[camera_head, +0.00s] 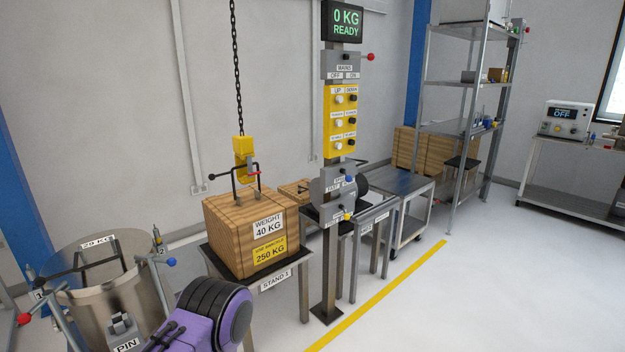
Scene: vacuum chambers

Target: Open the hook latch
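A yellow hook block (243,146) hangs from a dark chain just above a wooden crate (240,232) labelled "WEIGHT 40 KG". The hook is beside the crate's dark wire handle (234,184); I cannot tell whether it is engaged with it. A small red part (253,180) shows low on the hook side, too small to tell whether it is the latch or whether it is open. A purple and black link, which looks like part of my arm, is at the bottom. Neither of my grippers is in view.
The crate stands on Stand 1 (275,280). A control post (341,110) reading "0 KG READY" stands to its right. A metal chamber (100,290) with clamps is at lower left. A cart (400,184) and shelves are behind. The floor at right is clear.

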